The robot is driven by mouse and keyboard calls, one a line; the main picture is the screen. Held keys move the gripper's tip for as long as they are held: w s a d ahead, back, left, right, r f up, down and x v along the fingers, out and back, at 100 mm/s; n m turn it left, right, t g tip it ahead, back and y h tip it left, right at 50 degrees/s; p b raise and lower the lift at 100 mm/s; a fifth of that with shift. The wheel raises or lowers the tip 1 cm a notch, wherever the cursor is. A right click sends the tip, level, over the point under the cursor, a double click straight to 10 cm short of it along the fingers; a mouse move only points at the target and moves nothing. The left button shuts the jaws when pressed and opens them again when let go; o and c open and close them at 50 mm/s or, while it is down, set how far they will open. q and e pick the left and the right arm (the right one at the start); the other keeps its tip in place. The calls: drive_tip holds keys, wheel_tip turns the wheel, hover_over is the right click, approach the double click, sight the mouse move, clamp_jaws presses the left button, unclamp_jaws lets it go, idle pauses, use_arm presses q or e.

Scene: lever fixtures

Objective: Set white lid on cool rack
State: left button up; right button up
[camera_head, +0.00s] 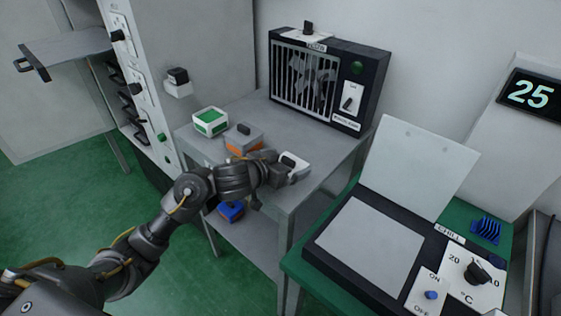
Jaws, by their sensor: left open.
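A white lid (297,170) with a dark handle lies near the front right corner of the grey table (340,152). My left arm reaches in from the left, and my left gripper (281,170) is at the lid's handle. The gripper is open; its fingers are partly lost against the handle, so I cannot tell whether they touch it. No rack is plainly labelled as the cool rack. A dark box with a barred front and a fan (305,78) stands at the back of the table. My right gripper is out of view.
A white-and-green box (210,121) and a grey-and-orange box (243,138) stand left of the lid. A blue item (231,211) is on the lower shelf. At right, a chill unit (370,245) has its pale flap (418,165) raised, with a blue finned block (487,230) behind.

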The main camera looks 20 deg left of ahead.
use_arm(q)
drive_tip(key=shift+s+a+p, duration=0.1)
drive_tip(key=shift+s+p, duration=0.2)
drive_tip(key=p+v, duration=0.1)
drive_tip(key=v, duration=0.2)
drive_tip(key=p+v, duration=0.2)
drive_tip(key=v, duration=0.1)
drive_tip(key=p+v, duration=0.1)
drive_tip(key=v, duration=0.3)
drive_tip(key=shift+s+d+r, duration=0.1)
drive_tip(key=shift+d+r, duration=0.1)
drive_tip(key=shift+d, duration=0.2)
drive_tip(key=shift+s+r+p, duration=0.1)
drive_tip(key=shift+s+p, duration=0.15)
drive_tip(key=shift+p, duration=0.1)
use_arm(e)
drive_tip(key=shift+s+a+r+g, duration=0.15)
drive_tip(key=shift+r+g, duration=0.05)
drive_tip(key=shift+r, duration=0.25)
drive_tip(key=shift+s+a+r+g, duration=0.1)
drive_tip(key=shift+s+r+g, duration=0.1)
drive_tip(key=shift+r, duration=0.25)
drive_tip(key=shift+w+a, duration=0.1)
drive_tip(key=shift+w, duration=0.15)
